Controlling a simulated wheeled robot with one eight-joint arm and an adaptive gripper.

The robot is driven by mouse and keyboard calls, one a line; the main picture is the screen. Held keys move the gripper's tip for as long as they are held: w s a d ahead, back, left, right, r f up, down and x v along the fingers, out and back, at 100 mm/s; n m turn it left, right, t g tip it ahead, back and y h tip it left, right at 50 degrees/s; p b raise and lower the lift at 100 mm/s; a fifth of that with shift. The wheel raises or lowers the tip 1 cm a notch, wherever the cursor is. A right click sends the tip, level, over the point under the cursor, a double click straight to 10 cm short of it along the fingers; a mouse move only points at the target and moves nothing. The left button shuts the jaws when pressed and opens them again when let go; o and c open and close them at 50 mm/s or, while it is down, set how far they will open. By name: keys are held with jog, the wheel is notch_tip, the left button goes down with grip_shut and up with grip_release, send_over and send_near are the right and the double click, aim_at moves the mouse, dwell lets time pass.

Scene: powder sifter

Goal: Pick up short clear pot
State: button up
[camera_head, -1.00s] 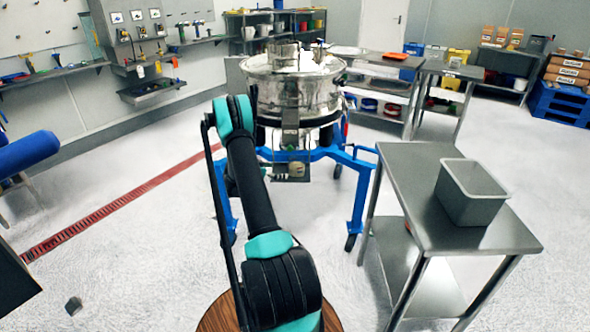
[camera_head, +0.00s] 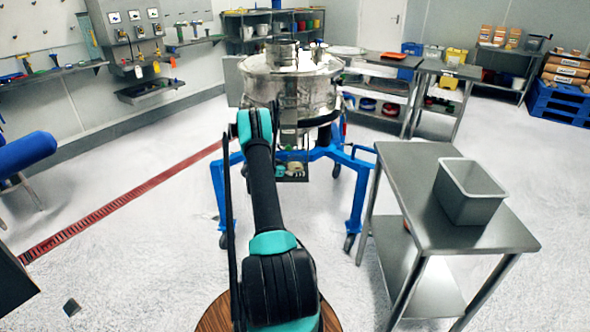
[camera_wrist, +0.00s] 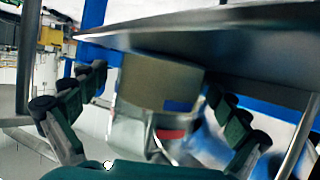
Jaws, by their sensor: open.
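My gripper (camera_wrist: 156,82) is open in the wrist view, with a dark green finger on each side and nothing held between them. I cannot tell what this block is. I cannot make out a short clear pot with certainty in either view. In the head view my arm reaches toward the steel sifter (camera_head: 300,90), and my gripper is hidden there.
The sifter stands on a blue wheeled frame (camera_head: 357,215). A steel table (camera_head: 410,165) at right carries a grey bin (camera_head: 470,205). More steel tables and shelves line the back, with an orange tray (camera_head: 407,62) on one. The floor at left is mostly clear.

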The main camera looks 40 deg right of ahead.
jog(key=c, duration=1.5)
jog(key=shift+r, duration=0.1)
jog(key=shift+c, duration=0.2)
